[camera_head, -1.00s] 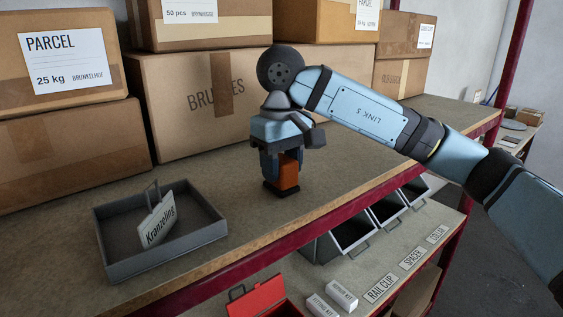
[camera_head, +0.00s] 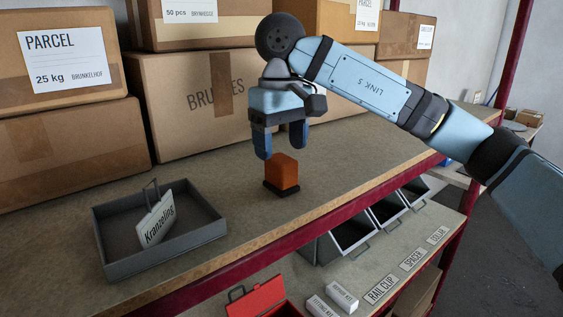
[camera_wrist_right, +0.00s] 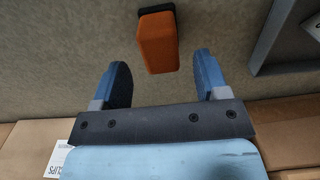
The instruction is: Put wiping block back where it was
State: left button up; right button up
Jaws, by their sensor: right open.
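The wiping block (camera_head: 283,172) is orange with a dark base. It stands upright on the upper shelf, to the right of the grey tray. In the right wrist view the block (camera_wrist_right: 157,42) lies beyond the fingertips, between their lines and apart from both. My right gripper (camera_head: 280,148) is open and empty, just above and behind the block. It also shows in the right wrist view (camera_wrist_right: 163,75), with its two blue fingers spread. My left gripper is in neither view.
A grey tray (camera_head: 107,249) with a "Kranzeling" sign (camera_head: 158,220) stands on the shelf (camera_head: 350,160) at left. Parcels (camera_head: 190,100) line the back. Below the front edge are grey bins (camera_head: 352,234) and a red box (camera_head: 258,300). The shelf right of the block is clear.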

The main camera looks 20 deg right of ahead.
aim_at(281, 158)
notch_tip(281, 158, up, 8)
jog(key=shift+f, duration=0.15)
dwell(0.6)
